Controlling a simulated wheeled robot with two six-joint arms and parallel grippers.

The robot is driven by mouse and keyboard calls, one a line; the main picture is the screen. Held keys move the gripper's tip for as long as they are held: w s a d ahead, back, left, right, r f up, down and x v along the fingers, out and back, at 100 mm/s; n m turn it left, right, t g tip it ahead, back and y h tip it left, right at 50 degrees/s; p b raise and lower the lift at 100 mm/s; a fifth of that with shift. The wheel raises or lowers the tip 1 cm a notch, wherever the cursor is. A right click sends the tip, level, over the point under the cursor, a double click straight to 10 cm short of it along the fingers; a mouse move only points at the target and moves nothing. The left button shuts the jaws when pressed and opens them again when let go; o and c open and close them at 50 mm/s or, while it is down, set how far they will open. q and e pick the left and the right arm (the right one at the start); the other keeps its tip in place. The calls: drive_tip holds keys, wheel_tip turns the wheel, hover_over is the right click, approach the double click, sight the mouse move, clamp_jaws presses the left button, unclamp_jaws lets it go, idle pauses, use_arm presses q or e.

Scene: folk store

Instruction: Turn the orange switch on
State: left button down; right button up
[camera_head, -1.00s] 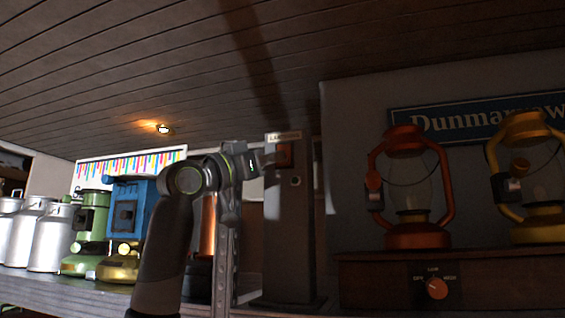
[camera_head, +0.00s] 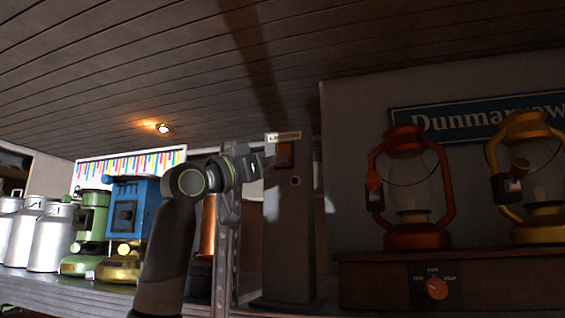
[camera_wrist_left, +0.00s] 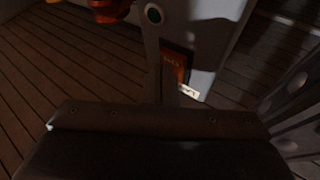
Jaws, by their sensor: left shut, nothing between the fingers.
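The orange switch (camera_head: 285,154) is a small square rocker high on the front of a dark post, under a white label (camera_head: 284,137). It shows dark orange with lettering in the left wrist view (camera_wrist_left: 174,68). My left gripper (camera_head: 268,161) is shut and empty, its tip just left of the switch; I cannot tell whether they touch. In the left wrist view its narrow fingers (camera_wrist_left: 154,75) point up beside the switch and hide part of it. My right gripper is not in view.
A round button (camera_head: 295,181) sits below the switch on the post (camera_head: 289,240). A red lantern (camera_head: 409,240) and yellow lantern (camera_head: 540,228) stand right on a wooden box with an orange dial (camera_head: 437,289).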

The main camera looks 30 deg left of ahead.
use_arm(q)
drive_tip(key=shift+w, duration=0.3)
idle(0.7)
drive_tip(key=shift+s+d+r, duration=0.1)
drive_tip(key=shift+s+d, duration=0.05)
drive_tip(key=shift+s, duration=0.7)
drive_tip(key=shift+b, duration=0.3)
drive_tip(key=s, duration=0.3)
drive_tip(key=s+d+b, duration=0.1)
drive_tip(key=shift+s+r, duration=0.3)
drive_tip(key=shift+s, duration=0.1)
